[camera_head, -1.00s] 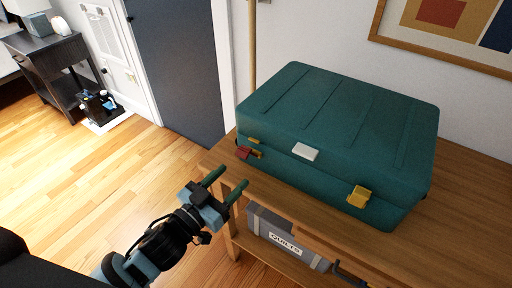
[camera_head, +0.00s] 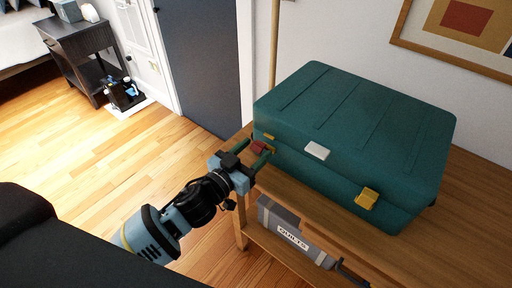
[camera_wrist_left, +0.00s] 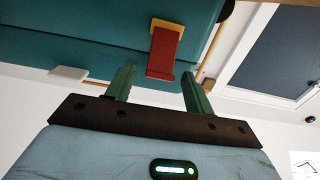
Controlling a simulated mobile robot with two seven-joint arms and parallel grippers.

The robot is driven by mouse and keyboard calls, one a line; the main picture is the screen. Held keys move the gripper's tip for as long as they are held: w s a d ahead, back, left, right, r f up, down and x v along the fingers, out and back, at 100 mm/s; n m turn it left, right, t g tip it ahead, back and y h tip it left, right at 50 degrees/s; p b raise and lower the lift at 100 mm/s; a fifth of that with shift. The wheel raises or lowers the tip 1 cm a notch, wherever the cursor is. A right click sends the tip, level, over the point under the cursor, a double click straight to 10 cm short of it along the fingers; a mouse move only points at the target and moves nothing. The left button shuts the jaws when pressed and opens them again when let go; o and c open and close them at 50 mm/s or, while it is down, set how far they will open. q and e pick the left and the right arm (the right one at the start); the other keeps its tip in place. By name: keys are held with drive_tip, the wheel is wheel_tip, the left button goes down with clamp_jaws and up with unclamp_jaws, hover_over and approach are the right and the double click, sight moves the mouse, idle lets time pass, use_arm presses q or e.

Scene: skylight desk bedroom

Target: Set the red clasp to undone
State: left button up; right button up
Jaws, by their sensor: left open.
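The teal case (camera_head: 350,125) lies closed on the wooden desk. Its red clasp (camera_head: 259,147), with yellow fittings, is at the left end of the front face. In the left wrist view the red clasp (camera_wrist_left: 163,52) hangs from a yellow mount, across the gap between my fingertips. My left gripper (camera_head: 264,153) is open, its two green fingers pointing at the clasp from the front left. The fingers look apart from it on both sides. The fingers partly cover the clasp in the head view, and I cannot tell its exact lever angle. My right gripper is out of view.
A white clasp (camera_head: 316,150) and a yellow clasp (camera_head: 367,197) sit further right on the case front. A grey box labelled QUILTS (camera_head: 292,236) stands on the shelf below the desktop (camera_head: 462,240). Open wooden floor (camera_head: 90,170) is at left.

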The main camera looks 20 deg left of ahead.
use_arm(q)
drive_tip(key=shift+w+d, duration=0.25)
drive_tip(key=shift+w, duration=0.5)
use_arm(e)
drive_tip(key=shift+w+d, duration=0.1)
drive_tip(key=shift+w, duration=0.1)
use_arm(q)
drive_tip(key=shift+c, duration=0.2)
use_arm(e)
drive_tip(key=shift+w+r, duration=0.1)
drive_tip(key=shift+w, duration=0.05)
